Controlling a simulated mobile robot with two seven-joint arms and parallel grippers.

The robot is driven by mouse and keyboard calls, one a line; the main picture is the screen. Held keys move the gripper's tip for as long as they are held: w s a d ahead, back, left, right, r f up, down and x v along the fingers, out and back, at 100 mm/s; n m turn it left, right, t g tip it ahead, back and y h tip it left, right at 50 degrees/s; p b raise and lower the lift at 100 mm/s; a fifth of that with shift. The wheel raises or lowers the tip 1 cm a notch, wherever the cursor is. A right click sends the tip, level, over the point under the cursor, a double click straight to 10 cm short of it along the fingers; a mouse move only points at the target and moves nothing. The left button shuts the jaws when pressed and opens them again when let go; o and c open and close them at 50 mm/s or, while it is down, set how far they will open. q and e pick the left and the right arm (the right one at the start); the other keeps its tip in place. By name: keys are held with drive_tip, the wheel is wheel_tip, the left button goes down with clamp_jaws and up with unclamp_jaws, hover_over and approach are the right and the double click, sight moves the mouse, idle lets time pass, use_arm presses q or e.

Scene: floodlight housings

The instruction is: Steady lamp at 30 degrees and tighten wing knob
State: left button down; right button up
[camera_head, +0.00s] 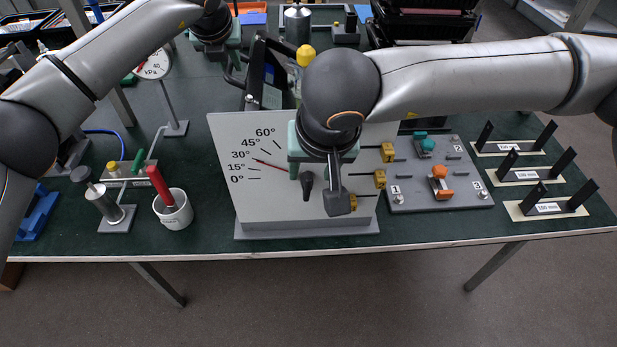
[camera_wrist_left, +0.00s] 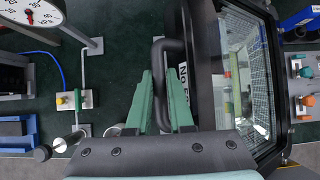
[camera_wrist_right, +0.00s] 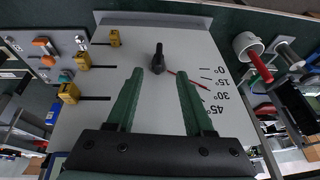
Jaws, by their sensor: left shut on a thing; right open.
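The floodlight lamp (camera_head: 268,75), black-framed with a glass front (camera_wrist_left: 245,75), stands behind the grey angle panel (camera_head: 226,130). My left gripper (camera_wrist_left: 163,75) is shut on the lamp's black bar handle (camera_wrist_left: 171,50). The black wing knob (camera_head: 307,186) sticks out from the panel's front and also shows in the right wrist view (camera_wrist_right: 158,60). My right gripper (camera_wrist_right: 160,73) is open in front of the panel, its fingertips on either side of the knob with gaps visible. The red pointer line (camera_head: 270,164) has its tip close to the 30° mark, slightly toward 15°.
Yellow clamps (camera_head: 387,152) sit at the panel's right, beside a grey board (camera_head: 440,195) with orange and teal knobs. Labelled black racks (camera_head: 545,208) stand farther right. A white cup (camera_head: 176,215) with a red-handled tool and a dial gauge (camera_head: 153,65) are left.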

use_arm(q)
drive_tip(key=shift+s+d+f, duration=0.1)
drive_tip(key=shift+d+f, duration=0.05)
drive_tip(key=shift+d, duration=0.1)
use_arm(e)
drive_tip(key=shift+v, duration=1.5)
use_arm(q)
drive_tip(key=c, duration=1)
unclamp_jaws()
drive_tip(key=shift+a+r, duration=0.1)
drive_tip(key=shift+r, duration=0.15)
use_arm(e)
drive_tip(key=shift+f, duration=0.1)
use_arm(q)
drive_tip(key=shift+v, duration=3.4)
use_arm(e)
drive_tip(key=shift+f, duration=0.2)
use_arm(q)
drive_tip(key=shift+a, duration=0.1)
